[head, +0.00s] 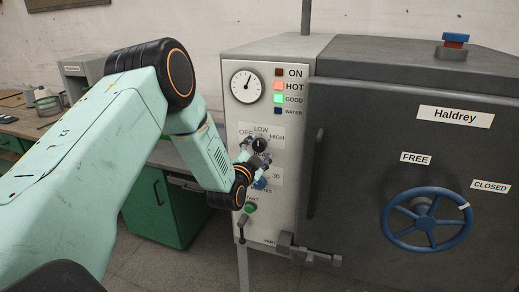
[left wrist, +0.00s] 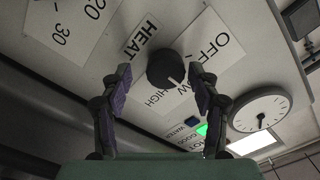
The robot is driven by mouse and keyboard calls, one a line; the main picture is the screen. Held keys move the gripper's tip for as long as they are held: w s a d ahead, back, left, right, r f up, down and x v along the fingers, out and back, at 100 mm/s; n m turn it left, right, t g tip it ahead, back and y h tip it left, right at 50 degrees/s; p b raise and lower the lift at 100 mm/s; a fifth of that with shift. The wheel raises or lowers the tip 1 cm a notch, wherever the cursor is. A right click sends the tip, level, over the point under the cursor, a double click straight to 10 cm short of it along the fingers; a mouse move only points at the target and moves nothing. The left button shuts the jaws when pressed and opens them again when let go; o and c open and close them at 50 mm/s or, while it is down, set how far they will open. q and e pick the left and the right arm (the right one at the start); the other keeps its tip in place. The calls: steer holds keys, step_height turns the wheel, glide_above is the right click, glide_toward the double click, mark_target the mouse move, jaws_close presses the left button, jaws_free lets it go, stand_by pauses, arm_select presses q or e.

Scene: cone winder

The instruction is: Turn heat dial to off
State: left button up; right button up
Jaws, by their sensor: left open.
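The heat dial (head: 260,145) is a round black knob on the pale control panel, below the gauge. OFF, LOW and HIGH are printed around it. In the left wrist view the dial (left wrist: 165,70) sits between my fingers, with a HEAT label beside it. Its white mark points toward LOW. My left gripper (head: 252,157) is at the panel, its purple-padded fingers open. In the left wrist view the open left gripper (left wrist: 162,84) has one finger on each side of the dial, with gaps. I cannot tell the remaining depth. My right gripper is not in view.
A blue timer dial (head: 260,183) and a green START button (head: 250,207) lie below. The gauge (head: 247,86) is above; the HOT lamp (head: 279,87) and GOOD lamp (head: 279,99) are lit. The dark door (head: 360,130) with its blue wheel (head: 388,226) is to the right.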

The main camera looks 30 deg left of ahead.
arm_select(q)
steer(key=shift+s+r, duration=0.1)
steer(key=shift+r, duration=0.15)
steer(key=shift+s+a+r, duration=0.2)
steer(key=shift+s+a, duration=0.05)
steer(key=shift+s, duration=0.2)
steer(key=shift+w+a+f, duration=0.1)
steer(key=shift+w+f, duration=0.2)
steer(key=shift+w, duration=0.1)
steer(key=shift+c, duration=0.4)
steer(key=shift+w+f, duration=0.2)
steer(key=shift+w, duration=0.25)
steer(key=shift+c, duration=1.4)
steer(key=shift+s+r, duration=0.25)
steer(key=shift+s, duration=0.25)
steer(key=c, duration=0.5)
steer(key=shift+d, duration=0.2)
steer(key=c, duration=0.3)
